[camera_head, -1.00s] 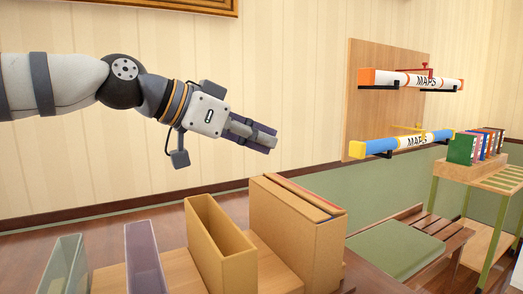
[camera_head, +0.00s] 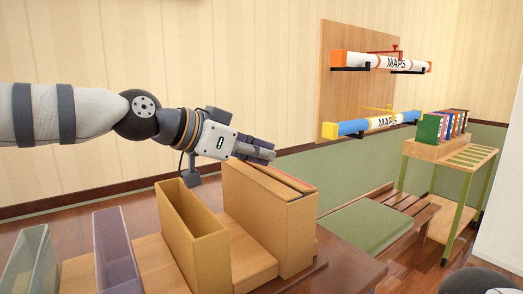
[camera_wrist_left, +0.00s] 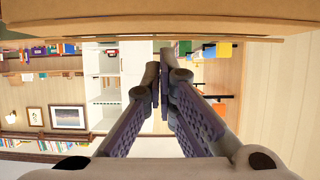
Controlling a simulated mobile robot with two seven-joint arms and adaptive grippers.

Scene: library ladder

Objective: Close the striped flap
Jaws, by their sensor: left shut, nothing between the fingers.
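No striped flap can be made out in the head view or the left wrist view. A tall tan box (camera_head: 262,222) stands on the wooden surface, with a thin reddish strip along its top edge; whether this belongs to the flap I cannot tell. My left gripper (camera_head: 268,153) is shut and empty, just above and behind the box's far top edge; I cannot tell whether it touches. In the left wrist view its fingers (camera_wrist_left: 162,75) meet, and a tan board-like surface (camera_wrist_left: 160,18) spans the top. My right gripper is not in view.
An open tan holder (camera_head: 200,250), a purple clear holder (camera_head: 117,255) and a greenish clear holder (camera_head: 35,262) stand left of the box. Right are a green-cushioned bench (camera_head: 370,228), a book cart (camera_head: 465,160) and two map tubes (camera_head: 378,124) on a wall board.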

